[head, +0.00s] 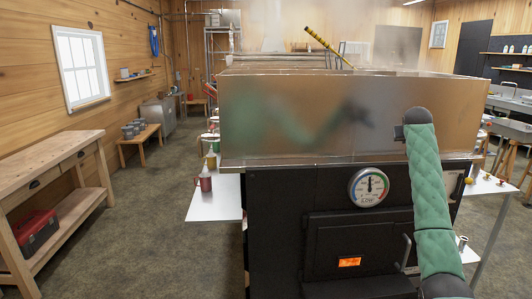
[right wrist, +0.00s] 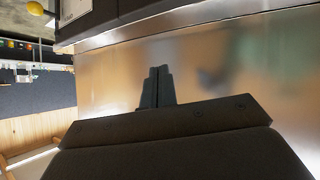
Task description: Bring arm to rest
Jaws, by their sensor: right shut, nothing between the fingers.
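My right arm comes up from the lower right of the head view in a green quilted sleeve, in front of the evaporator. Its black upper end is beside the steel pan wall (head: 290,115); its gripper cannot be made out there. In the right wrist view my right gripper (right wrist: 157,86) is shut and empty, its two dark fingers together, with the shiny pan wall (right wrist: 240,65) behind them. I cannot tell whether they touch the wall. My left arm and gripper are not in view, apart from blurred green reflections in the pan wall that I cannot assign to an arm.
The black firebox (head: 285,230) carries a round dial gauge (head: 368,187) and a door handle (head: 405,250) close to my right arm. A white side shelf (head: 215,203) holds a red cup (head: 205,182). A wooden workbench (head: 45,160) stands left; the floor between is clear.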

